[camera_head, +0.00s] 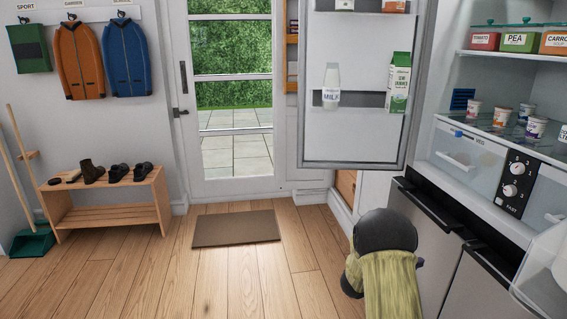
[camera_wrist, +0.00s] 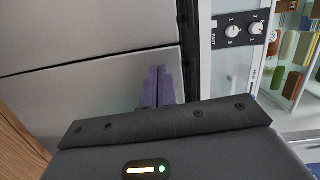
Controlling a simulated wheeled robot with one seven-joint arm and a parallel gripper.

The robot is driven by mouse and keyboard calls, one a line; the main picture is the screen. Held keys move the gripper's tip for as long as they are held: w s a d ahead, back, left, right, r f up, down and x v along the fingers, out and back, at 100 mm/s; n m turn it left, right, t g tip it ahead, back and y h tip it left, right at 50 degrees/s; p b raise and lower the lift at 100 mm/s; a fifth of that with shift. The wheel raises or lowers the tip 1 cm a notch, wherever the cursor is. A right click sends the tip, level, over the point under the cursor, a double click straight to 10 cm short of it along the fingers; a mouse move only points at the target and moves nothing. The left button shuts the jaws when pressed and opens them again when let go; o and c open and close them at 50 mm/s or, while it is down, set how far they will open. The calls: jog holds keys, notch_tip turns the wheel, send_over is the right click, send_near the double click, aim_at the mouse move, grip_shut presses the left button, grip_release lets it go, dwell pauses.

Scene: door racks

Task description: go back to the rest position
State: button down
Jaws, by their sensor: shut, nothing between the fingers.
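My gripper (camera_wrist: 158,86) shows in the wrist view as two purple fingers side by side, shut and empty, in front of the grey lower fridge fronts. Most of the gripper is hidden there by the arm.
The fridge door (camera_head: 353,145) stands open above my arm, with a milk bottle (camera_head: 331,88) and carton (camera_head: 398,84) on its shelf. A control panel (camera_head: 515,182) is inside the fridge. Bare floor and a doormat (camera_head: 236,229) lie left; a shoe rack (camera_head: 107,205) stands by the wall.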

jog(key=s+a+r+n+t+y, duration=0.15)
jog(key=a+n+t+y, duration=0.35)
jog(key=a+n+y, duration=1.1)
jog(key=s+a+n+g, duration=0.2)
jog(key=s+a+n, duration=0.2)
jog(key=s, duration=0.3)
jog(key=s+a+n+g, duration=0.2)
jog(key=s+a+n, duration=0.1)
jog(key=s+n, duration=0.3)
jog(key=s+a+n+g, duration=0.3)
jog(key=s+n, duration=0.3)
jog(key=s, duration=0.4)
jog(key=shift+a+f+y, duration=0.35)
jog(key=shift+a+y, duration=0.05)
jog(key=shift+a, duration=0.45)
